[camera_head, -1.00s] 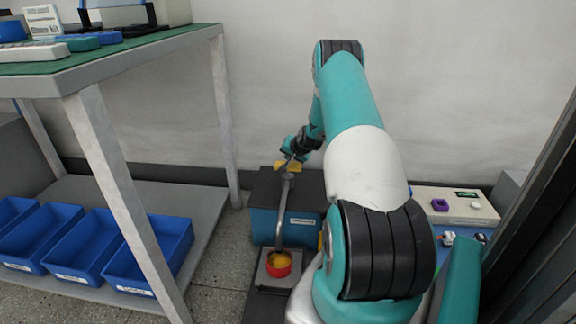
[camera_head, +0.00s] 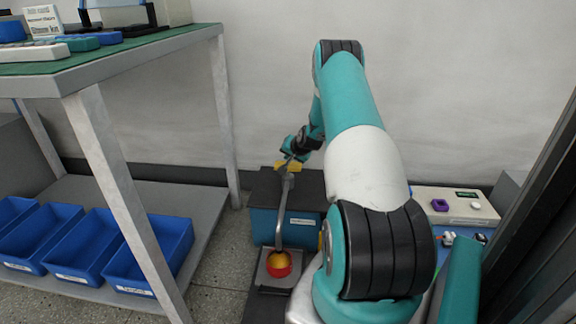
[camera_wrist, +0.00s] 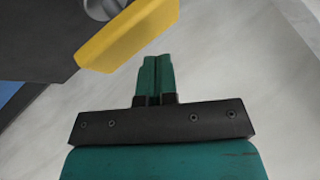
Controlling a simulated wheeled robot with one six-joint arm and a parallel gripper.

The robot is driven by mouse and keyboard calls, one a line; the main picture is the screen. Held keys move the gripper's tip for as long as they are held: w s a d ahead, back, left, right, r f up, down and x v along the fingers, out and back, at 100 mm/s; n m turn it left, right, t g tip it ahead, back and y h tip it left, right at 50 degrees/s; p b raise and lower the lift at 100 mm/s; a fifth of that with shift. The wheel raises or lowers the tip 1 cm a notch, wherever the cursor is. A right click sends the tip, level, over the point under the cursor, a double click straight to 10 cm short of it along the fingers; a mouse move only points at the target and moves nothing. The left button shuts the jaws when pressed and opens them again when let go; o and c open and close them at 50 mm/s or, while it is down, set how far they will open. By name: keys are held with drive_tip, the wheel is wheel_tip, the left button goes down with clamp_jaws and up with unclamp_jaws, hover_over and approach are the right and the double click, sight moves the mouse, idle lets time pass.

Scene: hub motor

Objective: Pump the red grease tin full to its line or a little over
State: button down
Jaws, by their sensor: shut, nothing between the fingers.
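The red grease tin (camera_head: 279,271) stands on a pale plate in front of the pump, beneath the spout (camera_head: 281,215). Yellow grease (camera_head: 279,260) bulges in it and hides much of the rim; I cannot make out a fill line. The pump is a blue box (camera_head: 265,225) with a dark top and a yellow part (camera_head: 290,167) on top. My gripper (camera_head: 291,152) is at that yellow part in the head view. In the wrist view its fingers (camera_wrist: 156,76) are shut and empty, just below and beside the yellow part (camera_wrist: 130,36); contact is unclear.
A green-topped bench (camera_head: 110,55) stands at the left, with blue bins (camera_head: 150,255) on its lower shelf. A pale control box (camera_head: 458,207) is at the right. A dark post (camera_head: 535,200) bounds the far right. A pale wall rises behind the pump.

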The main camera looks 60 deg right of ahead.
sight(290, 164)
drive_tip(key=shift+f, duration=0.4)
drive_tip(key=shift+f+b, duration=1)
drive_tip(key=shift+f, duration=0.65)
idle(1.4)
idle(0.3)
drive_tip(key=shift+r+p, duration=1.65)
drive_tip(key=shift+r, duration=0.4)
wheel_tip(290, 164, up, 5)
drive_tip(key=p, duration=0.4)
